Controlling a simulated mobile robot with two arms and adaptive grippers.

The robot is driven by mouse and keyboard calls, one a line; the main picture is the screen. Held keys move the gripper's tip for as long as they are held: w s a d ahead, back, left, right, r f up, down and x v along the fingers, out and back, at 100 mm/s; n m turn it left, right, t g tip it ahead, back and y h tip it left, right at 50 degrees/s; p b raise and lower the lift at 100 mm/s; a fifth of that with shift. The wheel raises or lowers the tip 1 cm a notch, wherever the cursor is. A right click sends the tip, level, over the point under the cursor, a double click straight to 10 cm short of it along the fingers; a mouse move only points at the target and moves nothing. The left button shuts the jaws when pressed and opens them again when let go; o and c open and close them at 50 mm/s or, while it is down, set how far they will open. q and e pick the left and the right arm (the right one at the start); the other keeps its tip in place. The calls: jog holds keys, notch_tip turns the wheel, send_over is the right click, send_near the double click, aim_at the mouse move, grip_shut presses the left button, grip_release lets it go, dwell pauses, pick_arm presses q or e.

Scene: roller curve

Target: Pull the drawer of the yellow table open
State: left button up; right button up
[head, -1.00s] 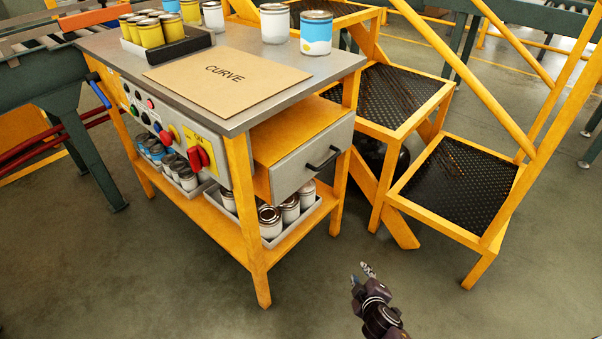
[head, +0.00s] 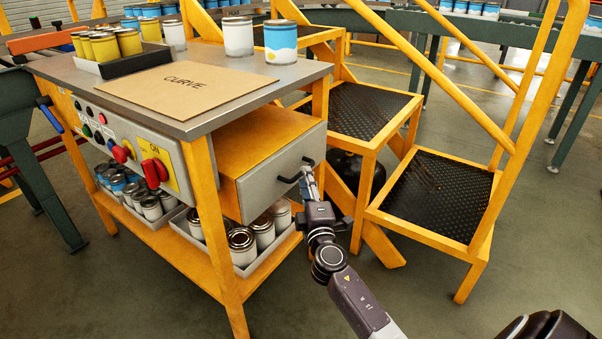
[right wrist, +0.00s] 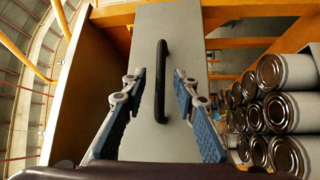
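The yellow table has a grey top (head: 200,114) and yellow legs. Its drawer has a flat grey front (head: 262,187) with a black bar handle (head: 290,179). An orange box top shows behind the front, and I see no gap between them. In the right wrist view the drawer front (right wrist: 148,30) stands ahead, with the black handle (right wrist: 161,80) running vertically. My right gripper (head: 310,168) is at the handle. In the wrist view its two fingers (right wrist: 157,80) are apart, one on each side of the handle, not closed on it. My left gripper is not in view.
A yellow step platform (head: 440,190) stands close on the right of the drawer. Cans in a tray (head: 246,268) sit on the shelf below it. A cardboard sheet (head: 160,95) and several cans are on the tabletop. Open floor lies in front.

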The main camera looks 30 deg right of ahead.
jog(key=shift+x, duration=2.15)
grip_shut()
jog(key=shift+f, duration=0.1)
